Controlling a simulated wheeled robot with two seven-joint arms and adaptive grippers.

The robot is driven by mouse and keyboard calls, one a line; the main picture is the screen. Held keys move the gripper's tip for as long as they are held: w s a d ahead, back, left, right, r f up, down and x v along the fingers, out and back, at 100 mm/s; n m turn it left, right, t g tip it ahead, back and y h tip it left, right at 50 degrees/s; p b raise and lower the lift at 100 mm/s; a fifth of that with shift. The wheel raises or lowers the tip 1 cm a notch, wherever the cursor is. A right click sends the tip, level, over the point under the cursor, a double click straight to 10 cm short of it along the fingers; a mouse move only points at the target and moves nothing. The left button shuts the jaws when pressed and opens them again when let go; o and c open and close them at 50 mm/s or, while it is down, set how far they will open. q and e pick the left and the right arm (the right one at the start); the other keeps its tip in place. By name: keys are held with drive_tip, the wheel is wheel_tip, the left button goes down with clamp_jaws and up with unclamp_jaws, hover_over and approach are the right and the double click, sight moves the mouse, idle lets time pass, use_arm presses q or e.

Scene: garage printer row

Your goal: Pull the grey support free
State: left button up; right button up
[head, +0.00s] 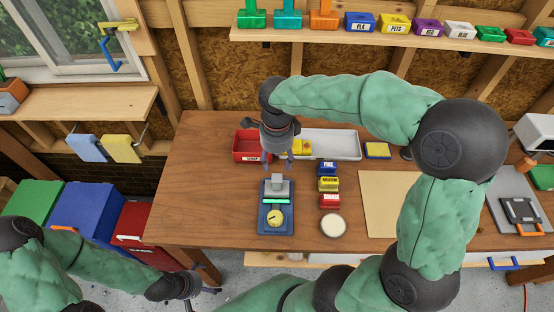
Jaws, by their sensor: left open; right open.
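A light grey block (284,187), which looks like the grey support, stands at the back of a dark blue base (263,223) on the wooden workbench. A green strip (276,201) lies just in front of it, and a round yellow part (275,218) sits nearer the front of the base. My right gripper (279,163) points down, open and empty, just behind and above the grey block, apart from it as far as I can tell. My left gripper (212,277) is open and empty, low in front of the bench's left front edge.
A red bin (248,147) and a pale tray (340,145) stand behind. Small blue, yellow and red boxes (328,185) and a round white-topped item (333,226) are right of the base. A tan mat (385,190) lies further right. The bench's left part is clear.

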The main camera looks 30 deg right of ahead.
sight(277, 178)
wheel_tip(277, 178, down, 9)
drive_tip(key=n+p, duration=0.5)
drive_tip(key=n, duration=1.2)
drive_tip(key=shift+p, duration=0.3)
clamp_jaws()
unclamp_jaws()
